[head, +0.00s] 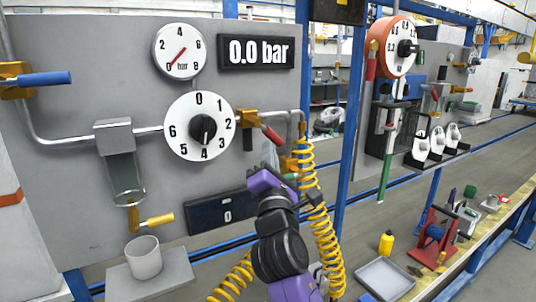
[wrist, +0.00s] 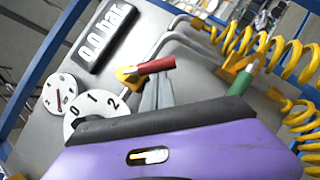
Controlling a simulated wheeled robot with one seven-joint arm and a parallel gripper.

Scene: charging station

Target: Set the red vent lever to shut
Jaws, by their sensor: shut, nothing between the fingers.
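The red vent lever (head: 271,135) sticks out from a yellow valve body (head: 246,118) on the grey panel, right of the numbered dial. In the head view it slopes down to the right. It also shows in the wrist view as a red handle (wrist: 156,67) on its yellow fitting (wrist: 126,75). My gripper (head: 270,160) is just below the lever in the head view. In the wrist view its fingertips (wrist: 156,82) are together, empty and close under the red handle. I cannot tell whether they touch it.
A green-handled valve (wrist: 241,85) sits close by on the right, beside the yellow coiled hose (head: 307,165). A dial (head: 186,125) and a 0.0 bar display (head: 256,51) are on the panel. A cup (head: 143,257) stands on a shelf at lower left.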

